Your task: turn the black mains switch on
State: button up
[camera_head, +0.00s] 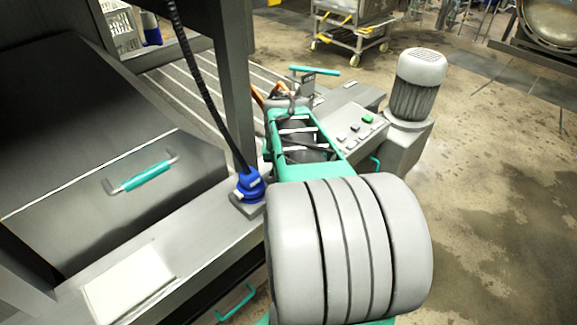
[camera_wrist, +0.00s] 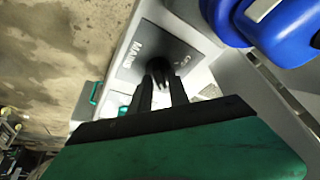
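The black mains switch (camera_wrist: 159,68) shows in the wrist view, on a grey plate (camera_wrist: 150,48) lettered "MAINS". My gripper (camera_wrist: 161,77) reaches it from below in that picture. Its two dark fingers are parted, with their tips at the switch, one on each side or very near it. Whether they press on the switch I cannot tell. The tips partly cover the switch, so its setting is not clear. In the head view my own green and grey arm hides the switch and the fingertips.
A blue connector (camera_head: 250,186) with a black cable stands left of my arm; blue parts (camera_wrist: 285,25) loom close in the wrist view. A panel with green and pale buttons (camera_head: 355,130) and a grey motor (camera_head: 417,85) lie to the right. A drawer with a teal handle (camera_head: 145,176) is at left.

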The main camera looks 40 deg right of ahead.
jog(key=shift+o, duration=1.2)
jog(key=v, duration=0.7)
jog(key=shift+r, duration=0.4)
jog(key=shift+s, duration=0.15)
